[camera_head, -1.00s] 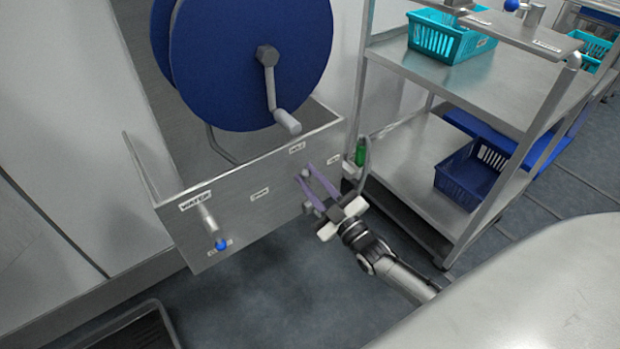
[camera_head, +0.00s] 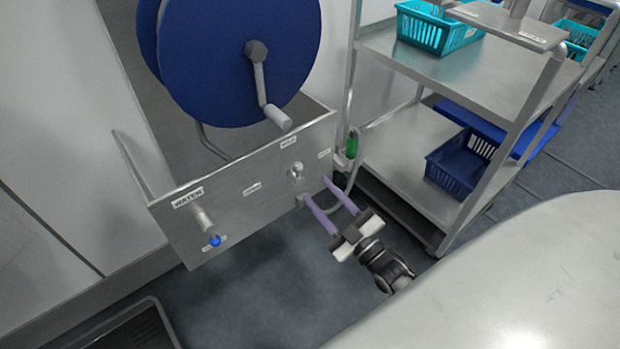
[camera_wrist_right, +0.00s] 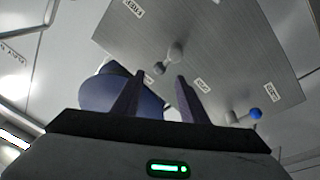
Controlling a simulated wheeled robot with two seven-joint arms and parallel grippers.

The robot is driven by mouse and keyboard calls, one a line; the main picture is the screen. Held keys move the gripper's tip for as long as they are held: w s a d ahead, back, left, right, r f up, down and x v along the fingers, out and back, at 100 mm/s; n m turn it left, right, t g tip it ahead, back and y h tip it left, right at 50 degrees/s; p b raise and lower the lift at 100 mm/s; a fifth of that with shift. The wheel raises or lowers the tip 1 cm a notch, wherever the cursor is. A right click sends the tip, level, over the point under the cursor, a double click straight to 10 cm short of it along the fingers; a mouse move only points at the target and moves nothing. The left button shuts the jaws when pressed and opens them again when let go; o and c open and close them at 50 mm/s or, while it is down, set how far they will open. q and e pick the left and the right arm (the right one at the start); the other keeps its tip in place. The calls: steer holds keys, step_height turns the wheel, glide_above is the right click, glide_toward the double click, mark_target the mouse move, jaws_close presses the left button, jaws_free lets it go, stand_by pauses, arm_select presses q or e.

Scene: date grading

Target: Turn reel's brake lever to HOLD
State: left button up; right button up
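The brake lever (camera_head: 296,171) is a small grey lever on the front of the steel reel box (camera_head: 235,205), below the HOLD label (camera_head: 288,141). It looks short and roughly upright in the head view, but its exact angle is hard to read. In the right wrist view the lever (camera_wrist_right: 168,60) shows as a grey stem with a round knob, beyond the fingertips. My right gripper (camera_head: 318,190) is open and empty, its purple fingers low and right of the lever, apart from it. The fingers also show in the right wrist view (camera_wrist_right: 155,92). My left gripper is out of view.
The blue reel (camera_head: 235,65) with its crank (camera_head: 272,110) sits above the box. A blue-tipped water valve (camera_head: 208,228) is at the box's left. A green fitting (camera_head: 351,145) and a steel cart (camera_head: 400,165) stand to the right. A pale table (camera_head: 500,290) fills the lower right.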

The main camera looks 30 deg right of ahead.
steer(key=v, duration=0.2)
steer(key=shift+s, duration=0.25)
stand_by(0.4)
steer(key=s+a+m+g+y+p, duration=0.1)
steer(key=s+a+m+g+p, duration=0.4)
steer(key=s+a+g+p, duration=0.4)
steer(key=s+a+g, duration=0.2)
steer(key=s+a, duration=0.4)
steer(key=a, duration=0.1)
steer(key=shift+s+m, duration=0.25)
steer(key=shift+m, duration=0.05)
